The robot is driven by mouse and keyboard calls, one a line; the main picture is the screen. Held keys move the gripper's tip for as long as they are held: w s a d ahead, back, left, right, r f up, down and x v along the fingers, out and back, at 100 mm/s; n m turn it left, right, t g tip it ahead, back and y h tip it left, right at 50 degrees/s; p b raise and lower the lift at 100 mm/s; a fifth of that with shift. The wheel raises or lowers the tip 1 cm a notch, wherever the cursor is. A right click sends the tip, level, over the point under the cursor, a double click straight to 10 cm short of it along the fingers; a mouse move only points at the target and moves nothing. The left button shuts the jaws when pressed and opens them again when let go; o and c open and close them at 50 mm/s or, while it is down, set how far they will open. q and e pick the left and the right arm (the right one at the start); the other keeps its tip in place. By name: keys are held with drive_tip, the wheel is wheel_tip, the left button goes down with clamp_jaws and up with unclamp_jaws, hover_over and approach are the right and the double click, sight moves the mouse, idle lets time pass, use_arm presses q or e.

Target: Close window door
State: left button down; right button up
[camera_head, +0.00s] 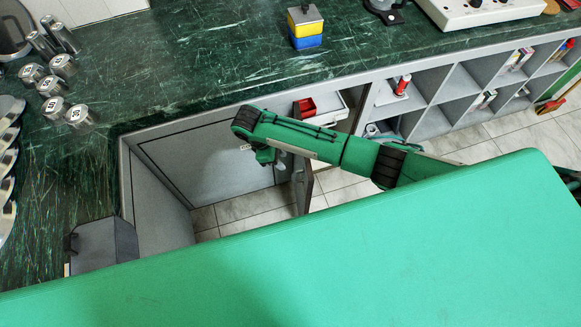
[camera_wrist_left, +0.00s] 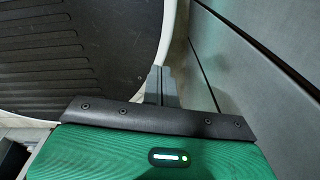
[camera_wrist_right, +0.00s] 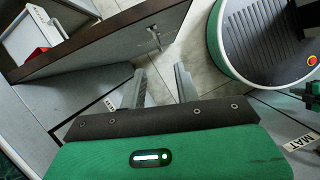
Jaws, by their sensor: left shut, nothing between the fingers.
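A grey cabinet door with a brown edge (camera_head: 303,188) stands swung open below the counter in the head view. In the right wrist view, the door (camera_wrist_right: 100,55) shows a small metal handle (camera_wrist_right: 155,35). My right gripper (camera_wrist_right: 161,82) is open and empty, its fingers just below the door and apart from the handle. In the head view my right arm reaches in from the right, and its hand hangs beside the door. My left gripper (camera_wrist_left: 161,82) is shut and empty in the left wrist view, beside a grey panel (camera_wrist_left: 245,70); the head view does not show it.
The dark green marble counter (camera_head: 170,75) runs above the cabinets. Another grey panel with a dark handle (camera_head: 105,240) stands out at lower left. An open drawer with a red bin (camera_head: 305,107) and open shelves (camera_head: 430,100) lie to the right. Tiled floor (camera_head: 240,212) shows between.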

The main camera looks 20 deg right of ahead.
sight(294, 174)
drive_tip(key=x, duration=1.2)
drive_tip(key=shift+w+a+f, duration=0.15)
clamp_jaws()
